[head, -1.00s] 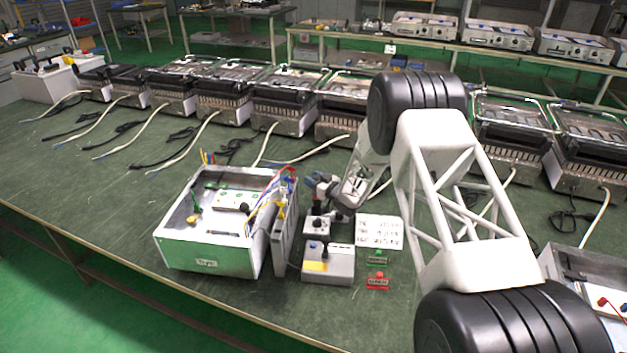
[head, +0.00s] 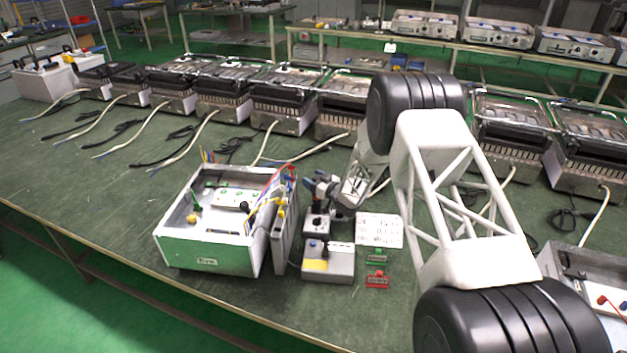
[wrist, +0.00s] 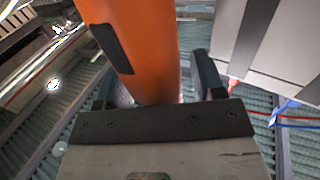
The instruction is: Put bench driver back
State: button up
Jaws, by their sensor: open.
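My gripper (head: 318,187) hangs above a small grey block (head: 317,224) beside the open metal housing. In the wrist view my gripper (wrist: 154,80) is open, with one dark finger on each side of a thick orange cylinder (wrist: 138,40) with a dark patch. This looks like the bench driver's body; a gap shows at its right, and contact at its left is unclear. The driver's lower end is hidden behind the gripper. I cannot make the driver out in the head view.
The open metal housing (head: 212,257) with loose coloured wires stands left of my gripper. A grey box with a yellow label (head: 340,266), a white card (head: 379,231), and green (head: 376,259) and red (head: 377,280) tags lie close by. Several heater units line the back.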

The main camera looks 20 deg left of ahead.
jog(key=shift+r, duration=0.1)
jog(key=shift+d+r, duration=0.2)
jog(key=shift+r, duration=0.1)
jog(key=v, duration=1.1)
jog(key=shift+s+d, duration=0.2)
jog(key=shift+d, duration=0.05)
dwell(0.4)
